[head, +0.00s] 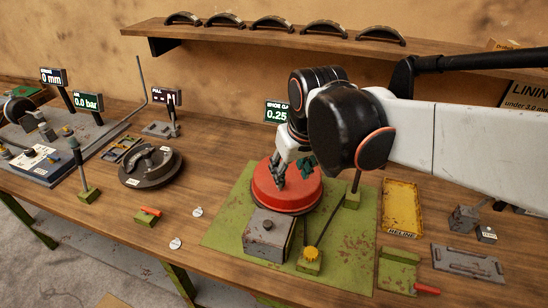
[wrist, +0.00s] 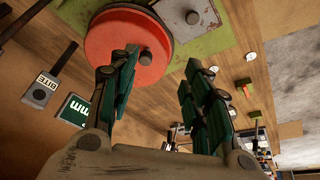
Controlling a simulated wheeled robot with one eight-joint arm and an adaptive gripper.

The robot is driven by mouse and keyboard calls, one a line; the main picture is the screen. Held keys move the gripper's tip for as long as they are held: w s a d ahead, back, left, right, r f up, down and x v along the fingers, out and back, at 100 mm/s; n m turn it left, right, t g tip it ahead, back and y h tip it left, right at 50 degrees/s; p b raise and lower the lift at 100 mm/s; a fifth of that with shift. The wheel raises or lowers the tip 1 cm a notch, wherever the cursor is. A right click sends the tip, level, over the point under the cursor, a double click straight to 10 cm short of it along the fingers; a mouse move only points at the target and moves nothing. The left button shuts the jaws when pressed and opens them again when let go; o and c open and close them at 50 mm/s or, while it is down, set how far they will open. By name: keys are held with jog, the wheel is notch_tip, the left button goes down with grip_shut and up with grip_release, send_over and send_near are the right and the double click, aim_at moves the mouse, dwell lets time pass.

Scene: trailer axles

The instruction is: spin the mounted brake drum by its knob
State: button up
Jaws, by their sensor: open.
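The red brake drum (head: 265,192) lies flat on a green, worn base plate (head: 230,222) in the middle of the bench. It fills the upper left of the wrist view (wrist: 105,38). A short dark knob (wrist: 153,37) stands off-centre on its top face; in the head view my gripper seems to hide it. My gripper (head: 290,172) is open and empty above the drum. In the wrist view one finger overlaps the drum's middle and the other lies past its edge (wrist: 162,60). I cannot tell if a finger touches the drum.
A grey box (head: 268,236) and a yellow-knobbed post (head: 309,258) stand in front of the drum. A yellow tray (head: 402,207) is to the right. A dark round plate with grey shoes (head: 150,167) is left. A display (head: 277,112) stands behind, below the shelf (head: 230,33).

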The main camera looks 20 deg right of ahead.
jog(key=w+d+g+p, duration=0.2)
jog(key=w+g+p, duration=0.2)
jog(key=w+p, duration=0.55)
jog(key=shift+n, duration=0.4)
jog(key=f+b, duration=0.1)
jog(key=f, duration=0.3)
jog(key=w+f+b, duration=0.1)
jog(key=f, duration=0.3)
jog(key=f+b, duration=0.1)
jog(key=f, duration=0.4)
jog(key=shift+w, duration=0.25)
jog(key=shift+r, duration=0.1)
grip_shut()
